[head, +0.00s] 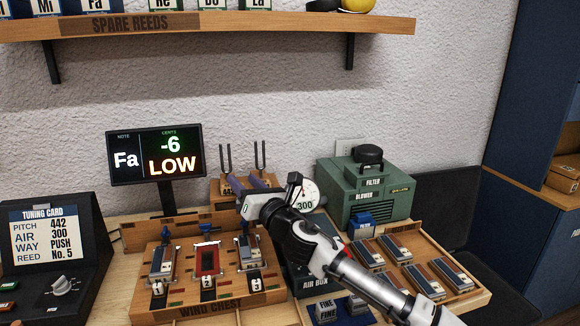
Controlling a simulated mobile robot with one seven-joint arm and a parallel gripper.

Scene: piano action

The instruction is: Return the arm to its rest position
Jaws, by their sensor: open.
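My white and black arm reaches in from the lower right. My gripper (250,184) is at its far end, above the back of the wind chest (215,306) and in front of the tuning forks. Its two fingers look spread apart, with nothing seen between them. The wrist hides part of the round gauge (306,195) reading 300, and the arm crosses over the air box (316,284).
The chest holds reed blocks at slots 1 and 3 and a red-framed piece (207,261) at slot 2. A display (155,155) reads Fa, -6, LOW. A green blower (365,188) and a reed tray (466,298) stand right. A shelf (250,22) hangs above.

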